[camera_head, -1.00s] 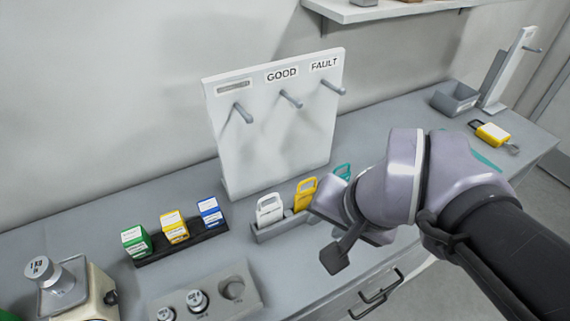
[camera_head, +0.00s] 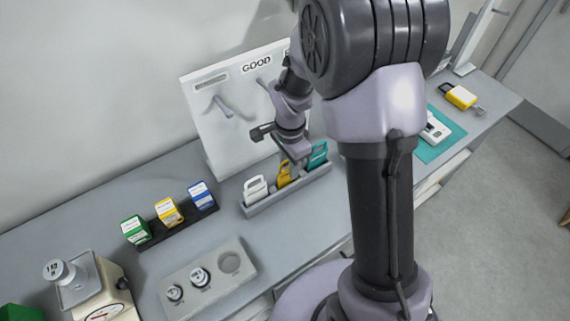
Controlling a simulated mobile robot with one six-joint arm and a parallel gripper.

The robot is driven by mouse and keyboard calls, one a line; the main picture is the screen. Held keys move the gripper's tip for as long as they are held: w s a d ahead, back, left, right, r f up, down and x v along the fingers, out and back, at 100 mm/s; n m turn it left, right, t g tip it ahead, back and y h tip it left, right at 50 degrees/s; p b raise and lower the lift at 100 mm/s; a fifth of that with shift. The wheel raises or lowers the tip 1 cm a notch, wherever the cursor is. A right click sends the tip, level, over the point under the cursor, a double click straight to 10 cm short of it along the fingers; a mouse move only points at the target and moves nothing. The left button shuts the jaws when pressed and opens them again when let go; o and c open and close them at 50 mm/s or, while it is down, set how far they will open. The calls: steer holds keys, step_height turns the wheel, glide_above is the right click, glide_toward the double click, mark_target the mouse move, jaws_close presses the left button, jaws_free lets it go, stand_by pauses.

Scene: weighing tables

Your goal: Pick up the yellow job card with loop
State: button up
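The yellow job card with loop (camera_head: 283,178) stands in a grey rack (camera_head: 291,195), between a white looped card (camera_head: 256,190) on the left and a teal looped card (camera_head: 318,155) on the right. My gripper (camera_head: 297,165) points down at the yellow card from above, and its tips overlap the card's upper part. The card's loop is partly hidden behind my gripper. I cannot tell whether the fingers touch the card or how far apart they are.
A white board with pegs (camera_head: 215,130) stands close behind the rack. Left are small boxes in a dark holder (camera_head: 180,228), a weight tray (camera_head: 210,285) and a scale (camera_head: 105,295). A yellow tagged item (camera_head: 460,96) lies far right. My arm hides part of the bench.

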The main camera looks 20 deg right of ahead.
mark_target(288, 168)
steer(key=f, duration=0.2)
steer(key=f+b, duration=0.1)
steer(key=f, duration=0.2)
steer(key=shift+w+a, duration=0.1)
steer(key=shift+w, duration=0.1)
steer(key=shift+c, duration=0.4)
jaws_close()
steer(key=shift+r, duration=0.1)
